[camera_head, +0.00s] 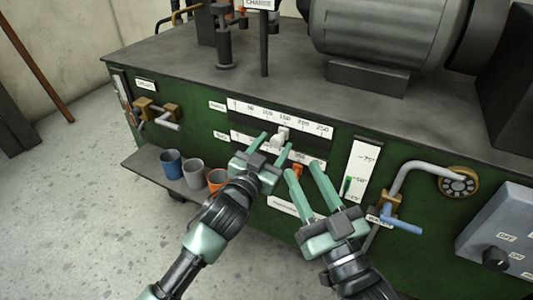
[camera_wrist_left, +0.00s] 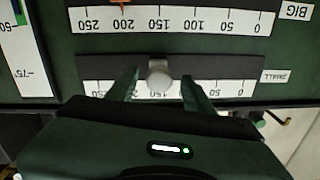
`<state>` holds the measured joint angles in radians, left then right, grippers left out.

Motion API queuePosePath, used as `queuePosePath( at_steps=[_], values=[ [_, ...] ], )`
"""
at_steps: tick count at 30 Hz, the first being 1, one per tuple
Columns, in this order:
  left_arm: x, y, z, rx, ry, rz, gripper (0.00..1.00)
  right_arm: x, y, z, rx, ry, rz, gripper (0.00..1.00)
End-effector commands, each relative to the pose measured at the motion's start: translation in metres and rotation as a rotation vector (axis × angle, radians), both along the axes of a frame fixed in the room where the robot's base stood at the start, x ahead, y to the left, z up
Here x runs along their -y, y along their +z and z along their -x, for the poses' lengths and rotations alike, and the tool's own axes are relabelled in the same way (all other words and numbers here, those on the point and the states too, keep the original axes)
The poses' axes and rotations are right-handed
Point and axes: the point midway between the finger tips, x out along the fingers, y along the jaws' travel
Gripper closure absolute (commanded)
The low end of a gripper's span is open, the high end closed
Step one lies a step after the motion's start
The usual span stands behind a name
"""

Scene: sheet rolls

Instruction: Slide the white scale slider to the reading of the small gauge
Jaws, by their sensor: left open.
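The white scale slider (camera_head: 282,135) sits on the dark slot under the upper scale (camera_head: 285,118) on the green panel. In the left wrist view, which is upside down, the slider (camera_wrist_left: 158,75) stands near 150 on the scale labelled SMALL (camera_wrist_left: 215,89). My left gripper (camera_head: 277,142) is open, with one finger on each side of the slider and gaps visible on both sides. My right gripper (camera_head: 303,168) is open and empty, lower and to the right, in front of the panel. I cannot make out a small round gauge in either view.
An orange slider (camera_head: 297,170) is at the lower scale, labelled BIG (camera_wrist_left: 170,20), near 200. A vertical scale with a green marker (camera_head: 348,184) is to the right, beside a pipe with a blue handle (camera_head: 404,226). Cups (camera_head: 193,172) stand on a shelf (camera_head: 148,170) at left.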

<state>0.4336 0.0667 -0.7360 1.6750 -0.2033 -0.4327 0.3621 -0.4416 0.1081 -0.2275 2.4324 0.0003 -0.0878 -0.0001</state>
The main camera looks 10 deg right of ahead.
Motion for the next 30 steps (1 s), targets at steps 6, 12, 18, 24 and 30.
queuePosePath(
  at_steps=[6, 12, 18, 24, 30],
  values=[
    [-0.018, 0.001, 0.027, -0.002, 0.001, -0.002, 0.48, 0.004, -0.039, -0.007, -0.215, -0.013, 0.057, 0.64],
    [-0.029, 0.000, 0.044, -0.002, 0.000, -0.001, 0.48, 0.008, -0.067, -0.006, -0.350, -0.021, 0.092, 0.64],
    [-0.032, 0.000, 0.049, -0.001, 0.000, -0.002, 0.48, 0.009, -0.076, -0.005, -0.392, -0.023, 0.103, 0.64],
    [-0.032, 0.000, 0.049, 0.000, 0.000, -0.001, 0.48, 0.009, -0.076, -0.005, -0.392, -0.023, 0.102, 0.64],
    [-0.032, -0.001, 0.049, -0.002, 0.001, 0.000, 0.48, 0.009, -0.076, -0.005, -0.390, -0.023, 0.102, 0.64]
  ],
)
